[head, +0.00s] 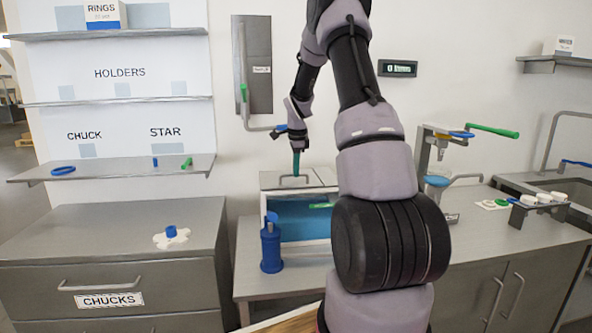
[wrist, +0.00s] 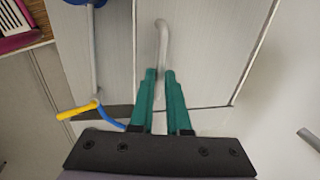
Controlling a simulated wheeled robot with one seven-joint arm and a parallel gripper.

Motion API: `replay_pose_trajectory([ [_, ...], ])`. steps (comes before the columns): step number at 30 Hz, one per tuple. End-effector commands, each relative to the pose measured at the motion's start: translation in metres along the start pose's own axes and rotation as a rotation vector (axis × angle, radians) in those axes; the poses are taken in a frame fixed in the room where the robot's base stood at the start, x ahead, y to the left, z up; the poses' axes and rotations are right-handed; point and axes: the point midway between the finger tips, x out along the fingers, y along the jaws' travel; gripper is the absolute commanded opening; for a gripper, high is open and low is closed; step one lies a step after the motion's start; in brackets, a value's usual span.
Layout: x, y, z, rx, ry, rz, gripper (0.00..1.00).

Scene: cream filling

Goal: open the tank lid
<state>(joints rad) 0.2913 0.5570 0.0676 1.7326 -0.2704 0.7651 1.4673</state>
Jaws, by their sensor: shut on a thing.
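The tank (head: 305,222) stands on the counter, with a clear front showing blue liquid. Its grey lid (head: 325,176) lies flat on top and looks closed. The lid has a bent metal handle (head: 294,184). My gripper (head: 296,172) reaches down from above, its teal fingers at the handle. In the wrist view, my gripper (wrist: 160,72) is shut on the handle (wrist: 162,40), which runs up from between the fingertips. The lid (wrist: 195,50) fills the middle of that view, and the fingers hide the lower part of the handle.
A blue bottle-like device (head: 270,245) stands at the tank's front left. A pipe with a blue and yellow handle (wrist: 85,108) lies close left of my gripper in the wrist view. A dispenser with a green lever (head: 492,130) stands to the right. My arm hides part of the counter.

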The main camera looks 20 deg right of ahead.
Motion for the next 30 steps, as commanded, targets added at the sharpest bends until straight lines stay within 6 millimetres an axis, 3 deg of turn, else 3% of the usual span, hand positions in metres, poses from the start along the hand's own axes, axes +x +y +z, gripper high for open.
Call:
replay_pose_trajectory([
  [11, -0.011, -0.003, -0.009, 0.024, -0.099, -0.004, 0.0],
  [30, -0.048, -0.011, -0.068, 0.138, -0.659, -0.006, 0.0],
])
